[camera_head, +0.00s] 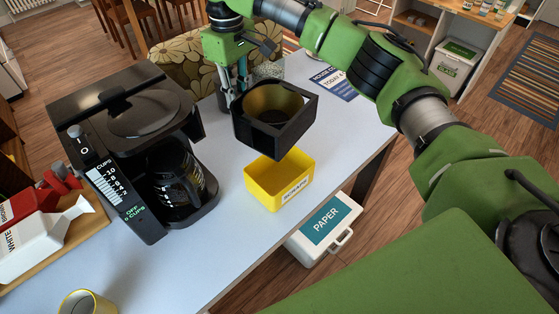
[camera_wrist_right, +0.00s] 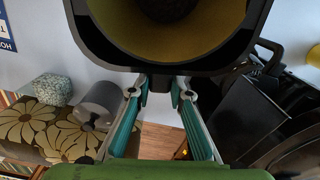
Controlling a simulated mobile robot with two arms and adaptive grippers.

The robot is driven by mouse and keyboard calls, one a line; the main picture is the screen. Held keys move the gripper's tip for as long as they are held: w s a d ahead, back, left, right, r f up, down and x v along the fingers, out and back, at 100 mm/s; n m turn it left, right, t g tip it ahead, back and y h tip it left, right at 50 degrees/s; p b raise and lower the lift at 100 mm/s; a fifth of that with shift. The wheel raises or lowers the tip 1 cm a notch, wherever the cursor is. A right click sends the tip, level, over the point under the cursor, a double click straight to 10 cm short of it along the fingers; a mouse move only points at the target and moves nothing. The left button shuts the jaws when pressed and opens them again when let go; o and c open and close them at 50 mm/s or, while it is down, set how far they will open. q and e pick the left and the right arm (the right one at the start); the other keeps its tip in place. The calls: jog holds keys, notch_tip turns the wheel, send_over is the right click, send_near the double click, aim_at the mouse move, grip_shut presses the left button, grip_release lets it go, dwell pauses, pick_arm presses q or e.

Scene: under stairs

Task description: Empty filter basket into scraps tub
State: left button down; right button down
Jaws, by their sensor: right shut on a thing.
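The black filter basket (camera_head: 303,128) has a gold-coloured inside and is held in the air above the table. My right gripper (camera_head: 240,104) is shut on its far left side. In the right wrist view the basket (camera_wrist_right: 90,45) fills the top, with my right gripper's teal fingers (camera_wrist_right: 160,88) at its near edge. Grounds inside cannot be made out clearly. The yellow scraps tub (camera_head: 261,194) stands open on the table, just below and near the basket, and looks empty. My left gripper is not in view.
A black coffee maker (camera_head: 142,198) with its carafe stands left of the tub. A mug (camera_head: 88,303) and a wooden tray (camera_head: 62,240) with cartons are at the front left. A white PAPER bin (camera_head: 300,247) stands on the floor beyond the table's right edge.

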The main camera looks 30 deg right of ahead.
jog(key=w+d+f+n+p, duration=0.2)
jog(key=w+f+n+p, duration=0.2)
jog(key=f, duration=0.5)
jog(key=shift+w+f+n+p, duration=0.3)
jog(key=shift+w+n, duration=0.15)
jog(key=shift+n, duration=0.95)
jog(key=shift+a, duration=0.1)
